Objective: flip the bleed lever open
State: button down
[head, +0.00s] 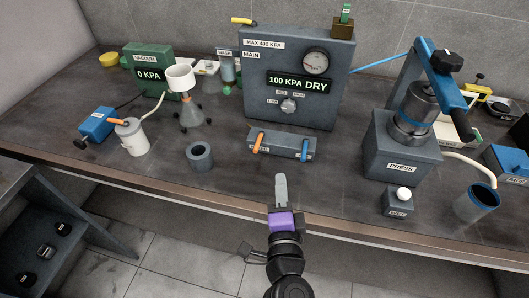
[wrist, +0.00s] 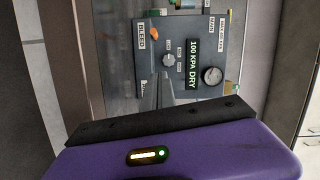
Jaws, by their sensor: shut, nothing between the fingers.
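A low grey valve block (head: 280,141) lies on the bench in front of the main gauge box. It carries an orange lever (head: 258,142) at its left end and a blue lever (head: 304,150) at its right end. In the wrist view the orange lever (wrist: 154,33) is beside a BLEED label (wrist: 141,38). My gripper (head: 281,178) is shut and empty, near the bench's front edge, in front of the block and apart from it. In the wrist view its fingers (wrist: 160,90) hide part of the block; the blue lever is not clear there.
The gauge box (head: 301,62) reads 100 KPA DRY and stands behind the block. A grey ring-shaped cup (head: 199,156) sits left, a press (head: 403,150) and a small WET button box (head: 398,203) right. Bare bench lies between my gripper and the block.

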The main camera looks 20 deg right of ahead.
aim_at(258, 143)
jog(key=shift+w, duration=0.1)
jog(key=x, duration=0.9)
jog(key=shift+w+d+p, duration=0.1)
jog(key=shift+w+p, duration=0.1)
jog(key=shift+p, duration=0.1)
jog(key=shift+w+a+f, duration=0.25)
jog(key=shift+w+a, duration=0.6)
jog(key=shift+w+a+f+b, duration=0.15)
jog(key=shift+w+a+b, duration=0.15)
jog(key=shift+w+a, duration=0.3)
jog(key=shift+s+a, duration=0.1)
